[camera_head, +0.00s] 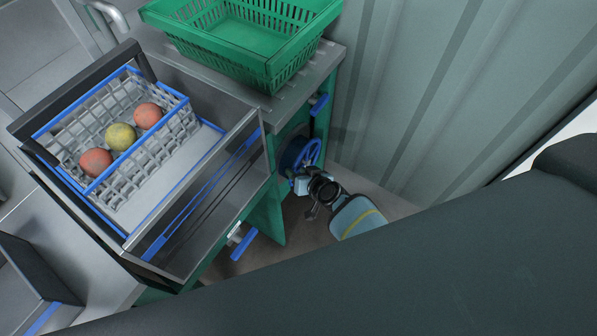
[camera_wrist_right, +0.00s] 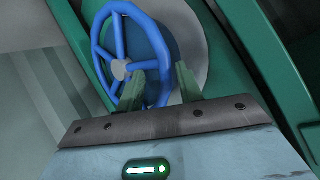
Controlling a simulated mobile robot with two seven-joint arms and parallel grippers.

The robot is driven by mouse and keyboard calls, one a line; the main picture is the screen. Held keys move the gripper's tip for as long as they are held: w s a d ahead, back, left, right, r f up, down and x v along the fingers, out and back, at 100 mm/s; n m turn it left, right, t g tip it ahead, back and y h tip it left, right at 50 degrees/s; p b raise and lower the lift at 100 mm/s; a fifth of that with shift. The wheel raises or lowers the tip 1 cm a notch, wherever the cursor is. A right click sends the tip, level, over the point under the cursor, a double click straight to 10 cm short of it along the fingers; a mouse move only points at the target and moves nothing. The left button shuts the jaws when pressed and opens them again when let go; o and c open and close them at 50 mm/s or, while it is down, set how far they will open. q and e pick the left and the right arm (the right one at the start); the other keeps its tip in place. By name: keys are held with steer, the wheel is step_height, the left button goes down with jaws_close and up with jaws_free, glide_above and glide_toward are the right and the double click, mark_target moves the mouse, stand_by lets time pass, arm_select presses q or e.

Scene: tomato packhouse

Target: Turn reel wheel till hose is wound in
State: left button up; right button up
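The blue reel wheel (camera_head: 310,153) is mounted upright low on the green frame, below the steel bench. It fills the upper middle of the right wrist view (camera_wrist_right: 106,53), with a grey hub and thin spokes. My right gripper (camera_head: 297,172) is at the wheel's lower edge. In the wrist view its two green fingers (camera_wrist_right: 160,68) stand apart, with the right part of the rim between them. I cannot tell whether either finger touches the rim. A dark blue drum and a grey disc (camera_wrist_right: 200,50) show behind the wheel. I cannot make out any hose. My left gripper is out of view.
A green crate (camera_head: 285,76) stands on the steel bench (camera_head: 318,68) above the wheel. A steel tray holds a wire basket (camera_head: 160,150) with three tomatoes. Blue handles (camera_head: 243,245) stick out below and beside the bench. A corrugated wall (camera_head: 420,90) bounds the right side.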

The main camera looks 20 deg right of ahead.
arm_select(q)
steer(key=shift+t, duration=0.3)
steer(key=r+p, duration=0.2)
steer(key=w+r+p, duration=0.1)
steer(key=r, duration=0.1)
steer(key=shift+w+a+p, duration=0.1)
steer(key=shift+p, duration=0.3)
arm_select(e)
steer(key=v, duration=0.7)
steer(key=shift+s+r, duration=0.2)
steer(key=shift+s, duration=0.05)
steer(key=shift+d, duration=0.1)
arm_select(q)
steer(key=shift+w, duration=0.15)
